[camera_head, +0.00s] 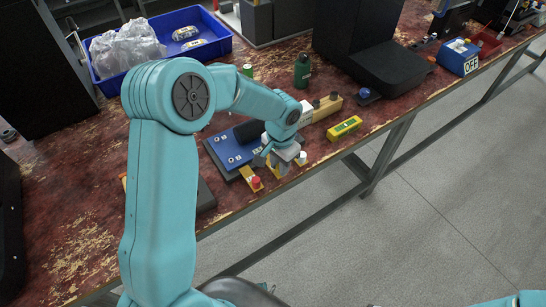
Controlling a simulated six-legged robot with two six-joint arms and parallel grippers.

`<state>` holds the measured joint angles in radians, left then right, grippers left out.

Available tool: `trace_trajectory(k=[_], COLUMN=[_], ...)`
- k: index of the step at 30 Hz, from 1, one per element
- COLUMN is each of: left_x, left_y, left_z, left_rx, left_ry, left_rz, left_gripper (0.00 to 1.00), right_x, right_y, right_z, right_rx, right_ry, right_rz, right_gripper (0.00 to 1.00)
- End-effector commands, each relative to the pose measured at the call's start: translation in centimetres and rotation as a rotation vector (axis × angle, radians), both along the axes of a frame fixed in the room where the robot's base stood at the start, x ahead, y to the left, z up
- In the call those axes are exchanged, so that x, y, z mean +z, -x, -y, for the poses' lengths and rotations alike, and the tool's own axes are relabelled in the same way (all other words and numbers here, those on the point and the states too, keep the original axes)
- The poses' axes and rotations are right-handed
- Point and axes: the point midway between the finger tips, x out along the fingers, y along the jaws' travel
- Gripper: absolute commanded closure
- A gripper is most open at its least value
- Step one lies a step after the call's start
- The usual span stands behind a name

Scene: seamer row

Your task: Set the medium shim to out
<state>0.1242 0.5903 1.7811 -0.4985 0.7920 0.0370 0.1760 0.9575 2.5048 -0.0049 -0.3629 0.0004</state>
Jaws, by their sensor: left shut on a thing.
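A blue shim block (226,151) lies on the worn red bench top, with yellow shims along its front side. One shim with a red knob (256,182) sticks out at the left. A white knob (302,157) shows at the right end. My left gripper (279,167) reaches down between these two knobs. It is shut on the middle yellow shim (270,172), which I take as the medium one. The gripper hides most of this shim and its knob, so how far out it stands is unclear. My right gripper is out of view; only a bit of teal arm shows at bottom right.
A yellow level-like bar (343,128) lies right of the block. A dark green bottle (302,71) and a black machine (375,50) stand behind. A blue tray (205,52) with bags is at the back left. The bench's front edge is close.

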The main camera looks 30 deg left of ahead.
Motion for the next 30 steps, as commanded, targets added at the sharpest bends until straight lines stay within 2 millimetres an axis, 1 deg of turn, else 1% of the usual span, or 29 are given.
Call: trace_trajectory(k=[1,3,10,11,12,13,20,23,26,29,30], left_x=[0.0,0.1,0.0,0.0,0.0,0.0,0.1,0.4,1.7,4.0,5.1], left_y=[0.1,0.2,0.2,0.2,0.2,0.2,0.2,0.2,0.1,0.1,0.1], left_z=[0.4,0.6,0.7,0.7,0.7,0.7,0.6,0.5,0.5,0.5,0.5], left_rx=[-0.002,0.0,0.0,0.0,0.0,0.0,0.001,0.001,0.002,0.0,0.001], left_ry=[0.0,0.001,0.003,0.002,0.002,0.002,0.0,0.001,0.0,0.0,0.0], left_rz=[0.004,0.004,0.003,0.002,0.002,0.002,0.002,0.003,0.005,0.008,0.009], left_gripper=[1.0,1.0,1.0,0.66,0.53,0.49,0.49,0.49,0.49,0.49,0.49], right_x=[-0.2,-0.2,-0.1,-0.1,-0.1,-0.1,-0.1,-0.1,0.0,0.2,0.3], right_y=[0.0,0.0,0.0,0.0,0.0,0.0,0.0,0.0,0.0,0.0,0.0], right_z=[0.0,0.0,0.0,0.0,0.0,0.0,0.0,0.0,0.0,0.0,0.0], right_rx=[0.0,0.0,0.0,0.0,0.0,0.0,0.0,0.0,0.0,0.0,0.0], right_ry=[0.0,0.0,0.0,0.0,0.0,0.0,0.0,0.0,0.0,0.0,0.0], right_rz=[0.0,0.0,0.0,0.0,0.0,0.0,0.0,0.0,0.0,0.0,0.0], right_gripper=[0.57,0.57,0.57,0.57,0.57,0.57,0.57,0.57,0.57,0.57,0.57])
